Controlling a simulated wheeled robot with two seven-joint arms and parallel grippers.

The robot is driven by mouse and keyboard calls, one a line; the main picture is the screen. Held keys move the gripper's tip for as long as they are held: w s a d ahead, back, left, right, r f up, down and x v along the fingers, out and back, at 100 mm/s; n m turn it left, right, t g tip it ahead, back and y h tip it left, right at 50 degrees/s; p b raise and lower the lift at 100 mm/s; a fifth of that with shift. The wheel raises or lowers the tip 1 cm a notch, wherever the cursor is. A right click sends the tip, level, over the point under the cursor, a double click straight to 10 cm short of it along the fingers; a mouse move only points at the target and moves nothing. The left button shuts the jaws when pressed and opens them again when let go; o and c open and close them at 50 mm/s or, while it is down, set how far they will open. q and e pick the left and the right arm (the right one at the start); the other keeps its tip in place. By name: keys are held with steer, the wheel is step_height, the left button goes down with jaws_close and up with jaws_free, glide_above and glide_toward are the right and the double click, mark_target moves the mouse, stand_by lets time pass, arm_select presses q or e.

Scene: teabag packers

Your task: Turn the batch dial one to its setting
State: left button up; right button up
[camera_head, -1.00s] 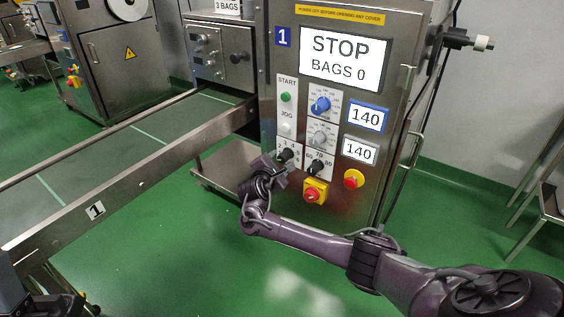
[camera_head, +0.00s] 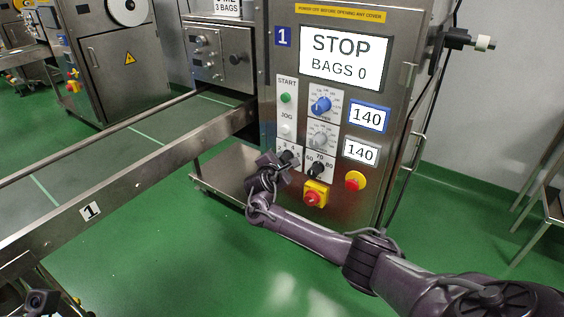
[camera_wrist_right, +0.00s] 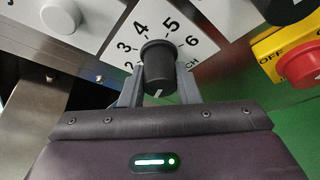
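The batch dial of machine 1 is a black knob (camera_wrist_right: 159,68) on a white plate (camera_wrist_right: 196,20) marked with numbers from 2 to 6. In the head view my right gripper (camera_head: 284,162) is at this dial, low on the steel panel, and covers most of it. In the right wrist view the two grey fingers (camera_wrist_right: 160,85) lie along both sides of the knob and appear to touch it. A white mark shows on the knob's near lower end. At the bottom left of the head view a dark part of my left arm shows; its fingers cannot be made out.
A second black dial (camera_head: 315,169) marked 60, 70, 80 is just right. Below it is a red switch on yellow (camera_head: 315,194); a red button (camera_head: 355,181) is further right. Blue and grey knobs sit above. The screen (camera_head: 345,58) reads STOP, BAGS 0. A conveyor runs left.

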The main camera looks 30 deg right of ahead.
steer(key=c, duration=0.3)
